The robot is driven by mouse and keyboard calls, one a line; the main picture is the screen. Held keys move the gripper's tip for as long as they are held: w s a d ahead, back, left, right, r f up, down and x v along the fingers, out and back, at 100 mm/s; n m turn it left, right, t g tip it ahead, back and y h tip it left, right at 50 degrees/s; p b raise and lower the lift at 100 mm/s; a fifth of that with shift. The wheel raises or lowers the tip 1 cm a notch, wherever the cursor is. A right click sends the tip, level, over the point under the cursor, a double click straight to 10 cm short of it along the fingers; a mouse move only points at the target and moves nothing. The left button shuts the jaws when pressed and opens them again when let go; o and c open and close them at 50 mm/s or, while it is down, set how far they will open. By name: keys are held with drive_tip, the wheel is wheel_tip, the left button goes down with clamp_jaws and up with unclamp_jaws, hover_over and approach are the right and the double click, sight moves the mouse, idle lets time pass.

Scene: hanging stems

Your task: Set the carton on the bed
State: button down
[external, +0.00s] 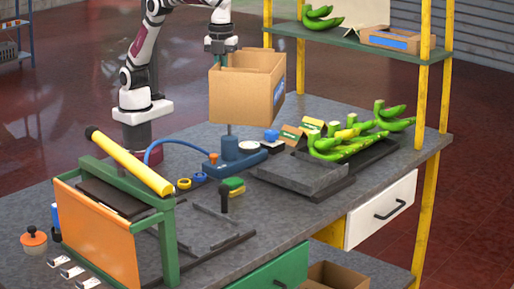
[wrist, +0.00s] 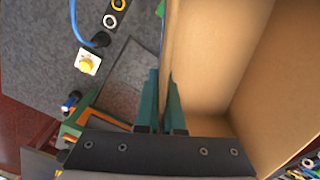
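The carton (external: 240,95) is an open-topped brown cardboard box with a blue label on its right side. It hangs upright in the air above the back of the workbench. My gripper (external: 222,48) is at its upper left edge. In the wrist view my gripper (wrist: 163,100) has one green finger on each side of a carton wall, pinching it. The carton's inside (wrist: 215,60) looks empty in the part that shows. A flat grey plate (external: 303,174) and low dark rails (external: 215,212) lie on the bench; I cannot tell which one is the bed.
A green frame with a yellow roller (external: 130,160) and orange panel (external: 95,230) stands at front left. A blue device (external: 233,158) stands below the carton. Green bananas (external: 345,143) lie at right. A yellow-posted shelf (external: 360,45) rises behind.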

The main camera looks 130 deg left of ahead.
drive_tip(key=shift+w+d+f+m, duration=0.8)
drive_tip(key=shift+d+f+m, duration=0.7)
drive_tip(key=shift+f+m, duration=2.7)
drive_tip(key=shift+w+d+f+m, duration=0.75)
drive_tip(key=shift+d+f+m, duration=0.75)
drive_tip(key=shift+f+m, duration=2.65)
drive_tip(key=shift+w+d+f+m, duration=0.8)
drive_tip(key=shift+d+f+m, duration=0.7)
drive_tip(key=shift+f+m, duration=2.65)
drive_tip(key=shift+f+n, duration=0.5)
drive_tip(key=shift+f, duration=0.6)
drive_tip(key=c, duration=0.6)
unclamp_jaws()
drive_tip(key=shift+o, duration=0.2)
drive_tip(key=shift+a+r, duration=0.1)
drive_tip(key=shift+r, duration=1.45)
